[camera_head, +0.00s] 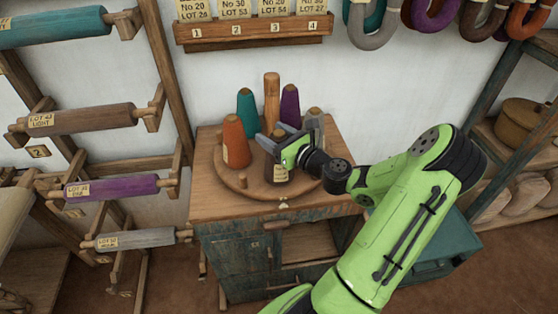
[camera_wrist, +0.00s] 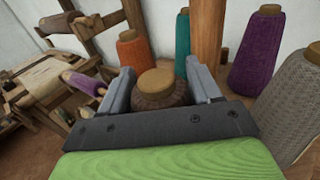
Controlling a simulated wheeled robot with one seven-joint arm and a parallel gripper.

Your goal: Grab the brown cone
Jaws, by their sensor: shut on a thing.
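The brown cone (camera_head: 276,173) stands upright at the front of a round wooden board (camera_head: 236,183), partly hidden by my gripper in the head view. My gripper (camera_head: 274,142) reaches in from the right and is shut on its upper part. In the wrist view the brown cone (camera_wrist: 157,92), with its tan top, sits between the two grey fingers of my gripper (camera_wrist: 160,82). Its lower part is hidden there by the gripper body.
An orange cone (camera_head: 236,145), a teal cone (camera_head: 247,112), a purple cone (camera_head: 290,104) and a grey cone (camera_wrist: 293,100) stand close around a wooden post (camera_head: 271,100). The board rests on a cabinet (camera_head: 240,215). A rack with wound rollers (camera_head: 110,188) stands at left.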

